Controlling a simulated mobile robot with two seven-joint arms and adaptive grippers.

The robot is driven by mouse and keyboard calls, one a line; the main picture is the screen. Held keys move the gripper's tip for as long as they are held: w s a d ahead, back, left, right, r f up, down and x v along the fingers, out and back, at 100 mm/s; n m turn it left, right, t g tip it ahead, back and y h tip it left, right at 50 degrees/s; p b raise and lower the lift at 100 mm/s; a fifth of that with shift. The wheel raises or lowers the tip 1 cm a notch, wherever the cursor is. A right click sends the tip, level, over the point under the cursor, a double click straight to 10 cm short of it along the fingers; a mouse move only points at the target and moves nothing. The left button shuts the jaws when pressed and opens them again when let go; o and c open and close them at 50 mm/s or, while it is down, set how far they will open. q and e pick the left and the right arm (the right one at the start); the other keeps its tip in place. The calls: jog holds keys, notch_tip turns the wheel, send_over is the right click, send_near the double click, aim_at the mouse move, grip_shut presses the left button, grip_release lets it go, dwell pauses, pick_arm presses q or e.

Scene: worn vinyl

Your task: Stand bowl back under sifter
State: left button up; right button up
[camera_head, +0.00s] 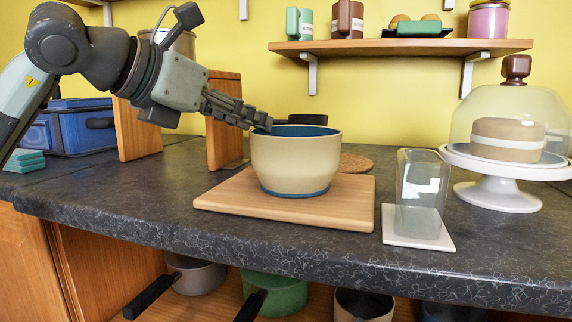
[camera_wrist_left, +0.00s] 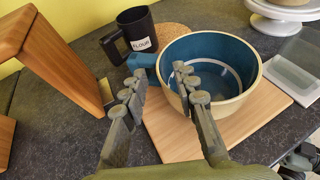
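A cream bowl (camera_head: 295,160) with a blue inside and blue foot stands upright on a wooden board (camera_head: 230,200). In the left wrist view the bowl (camera_wrist_left: 235,60) has a blue projection at its left side. My left gripper (camera_wrist_left: 160,75) is open at that side, one finger outside the bowl and the other over its inside. In the head view the left gripper (camera_head: 265,125) reaches the bowl's far-left rim; contact is unclear. A metal cylinder (camera_head: 180,42), possibly the sifter, is partly hidden behind my left arm, above wooden uprights (camera_head: 225,110). Dark parts, perhaps my right gripper (camera_wrist_left: 302,160), show at the lower right.
A black cup labelled FLOUR (camera_wrist_left: 137,32) stands behind the bowl near a cork mat (camera_head: 355,162). A clear container (camera_head: 420,190) on a white square and a domed cake stand (camera_head: 497,195) are at right. A blue box (camera_head: 85,128) is at left.

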pick_arm(q)
jog(key=shift+x, duration=1.5)
jog(key=shift+f, duration=0.1)
jog(key=shift+c, duration=0.6)
grip_shut()
jog(key=shift+s, duration=0.1)
